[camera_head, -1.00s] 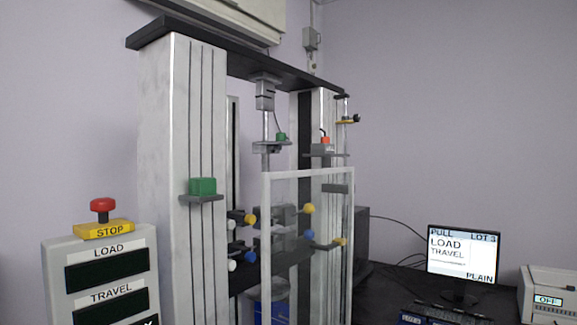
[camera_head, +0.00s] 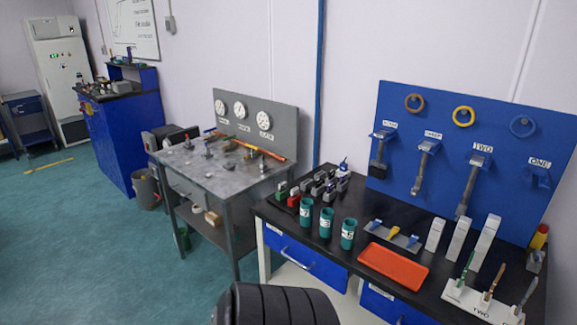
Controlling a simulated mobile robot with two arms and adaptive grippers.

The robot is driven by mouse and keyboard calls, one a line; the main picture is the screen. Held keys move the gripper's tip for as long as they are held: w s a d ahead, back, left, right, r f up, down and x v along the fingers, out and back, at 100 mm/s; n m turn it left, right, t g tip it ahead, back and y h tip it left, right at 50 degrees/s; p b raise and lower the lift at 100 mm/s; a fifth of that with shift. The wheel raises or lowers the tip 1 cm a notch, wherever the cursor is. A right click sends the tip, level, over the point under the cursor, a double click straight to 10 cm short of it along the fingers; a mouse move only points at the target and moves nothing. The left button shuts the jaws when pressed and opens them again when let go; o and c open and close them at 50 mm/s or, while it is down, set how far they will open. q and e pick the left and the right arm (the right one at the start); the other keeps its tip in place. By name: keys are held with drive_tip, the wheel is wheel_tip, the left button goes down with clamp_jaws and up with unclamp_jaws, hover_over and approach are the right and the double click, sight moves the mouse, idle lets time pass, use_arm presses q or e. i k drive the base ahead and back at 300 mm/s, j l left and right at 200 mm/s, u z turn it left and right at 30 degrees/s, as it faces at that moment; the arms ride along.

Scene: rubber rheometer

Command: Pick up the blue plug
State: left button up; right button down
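No item can be surely told as the blue plug at this size. A grey plate (camera_head: 404,242) on the black bench carries small blue pieces (camera_head: 376,225) and a yellow piece (camera_head: 393,233) between them. A small blue-and-white item (camera_head: 343,167) stands at the back of the same bench, near the wall. Neither of my grippers shows in the head view, so what they hold is hidden.
The black bench (camera_head: 292,226) holds several teal cups (camera_head: 326,223), a red-orange tray (camera_head: 393,266), white blocks (camera_head: 459,243) and a white rack (camera_head: 476,303). A blue tool board (camera_head: 440,130) stands behind. A grey gauge table (camera_head: 215,178) is left; floor (camera_head: 75,230) is clear.

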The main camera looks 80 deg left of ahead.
sight(344, 166)
drive_tip(key=j+u, duration=0.1)
drive_tip(key=u, duration=2.15)
